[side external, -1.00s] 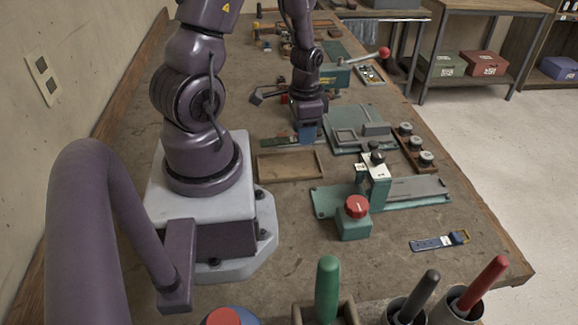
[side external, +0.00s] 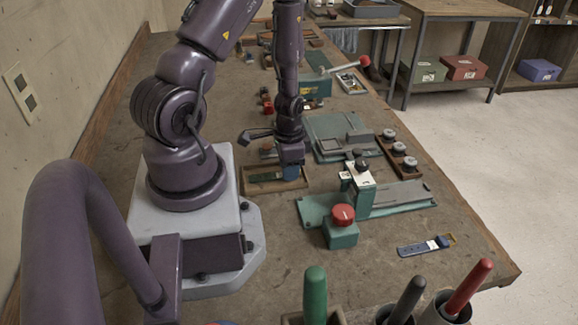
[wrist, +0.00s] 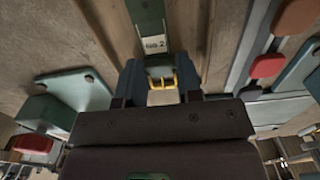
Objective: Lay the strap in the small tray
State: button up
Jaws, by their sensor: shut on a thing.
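My gripper (side external: 291,172) is shut on a dark green strap (side external: 265,176) at its buckle end. In the wrist view the strap (wrist: 149,18) shows a white label with a 2, and its yellow buckle (wrist: 161,80) lies between my fingertips (wrist: 160,92). The small wooden tray (side external: 243,186) is on the bench in front of my base. The strap stretches left from my fingers over the tray, inside its outline. I cannot tell whether it touches the floor of the tray. Tray walls (wrist: 95,22) run along both sides of the strap in the wrist view.
A teal press with a red knob (side external: 343,214) stands right of the tray. A second strap, blue with a buckle (side external: 426,246), lies near the right bench edge. A teal fixture plate (side external: 330,128) and a rack of round weights (side external: 395,150) are behind.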

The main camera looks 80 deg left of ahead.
jog(key=shift+f, duration=0.15)
jog(key=o, duration=1)
notch_tip(320, 180, up, 12)
jog(key=w+d+r+t+y, duration=0.1)
jog(key=w+d+r, duration=0.1)
jog(key=d+r, duration=0.35)
jog(key=w+d+r+t, duration=0.2)
jog(key=d+r, duration=0.1)
jog(key=r, duration=0.5)
jog(key=s+d+r+t, duration=0.1)
jog(key=d+r, duration=0.1)
jog(key=r, duration=0.1)
jog(key=s+d+r, duration=0.2)
jog(key=d+r, duration=0.1)
jog(key=s+d+r+t+h, duration=0.1)
jog(key=d+r, duration=0.2)
jog(key=shift+s+d+t, duration=0.15)
jog(key=shift+s+t, duration=0.15)
